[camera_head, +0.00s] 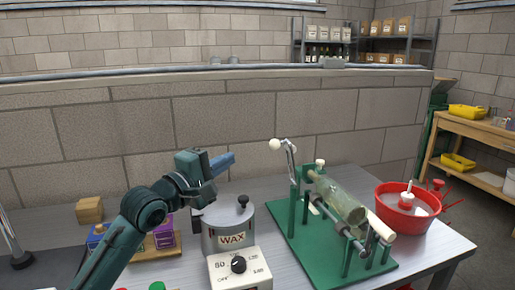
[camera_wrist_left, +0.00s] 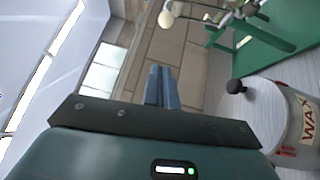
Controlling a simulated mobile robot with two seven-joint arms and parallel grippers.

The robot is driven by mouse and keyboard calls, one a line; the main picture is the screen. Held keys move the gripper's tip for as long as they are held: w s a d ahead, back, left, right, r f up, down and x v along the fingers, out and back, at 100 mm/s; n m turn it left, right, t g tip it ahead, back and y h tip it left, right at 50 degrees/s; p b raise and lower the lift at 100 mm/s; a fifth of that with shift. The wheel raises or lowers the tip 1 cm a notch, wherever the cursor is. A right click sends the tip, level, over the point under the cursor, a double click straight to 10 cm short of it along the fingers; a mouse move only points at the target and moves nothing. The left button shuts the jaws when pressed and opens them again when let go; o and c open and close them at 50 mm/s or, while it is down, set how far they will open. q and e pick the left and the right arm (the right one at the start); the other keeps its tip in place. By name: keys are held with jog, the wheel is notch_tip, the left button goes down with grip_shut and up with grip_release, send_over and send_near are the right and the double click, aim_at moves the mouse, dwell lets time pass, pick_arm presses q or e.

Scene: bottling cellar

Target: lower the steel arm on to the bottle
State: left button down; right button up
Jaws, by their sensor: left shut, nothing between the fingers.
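The steel arm (camera_head: 291,161) with a pale ball knob (camera_head: 275,144) stands raised at the left end of a green stand (camera_head: 310,243). The glass bottle (camera_head: 341,199) lies tilted in that stand, its wide end towards the front right. In the left wrist view the knob (camera_wrist_left: 166,19) and part of the steel arm (camera_wrist_left: 207,18) show at the top. My left gripper (camera_head: 226,160) is shut and empty, above the wax pot and left of the knob, apart from it. Its blue fingers (camera_wrist_left: 161,88) are together in the wrist view. My right gripper is not in view.
A wax pot (camera_head: 229,228) with a black-knobbed lid stands below my left gripper. A red basin (camera_head: 409,222) stands at the right of the table (camera_head: 437,250). A wooden block (camera_head: 89,209) and a purple item (camera_head: 164,235) are at the left. A block wall is behind.

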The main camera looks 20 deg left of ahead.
pick_arm(q)
jog(key=w+d+p, duration=0.1)
jog(key=w+d, duration=0.4)
jog(key=w, duration=0.1)
jog(key=shift+w+d+r, duration=0.3)
jog(key=shift+w+r, duration=0.05)
jog(key=shift+r, duration=0.05)
jog(key=shift+w+r+p, duration=0.1)
jog(key=shift+w+p, duration=0.1)
jog(key=shift+p, duration=0.1)
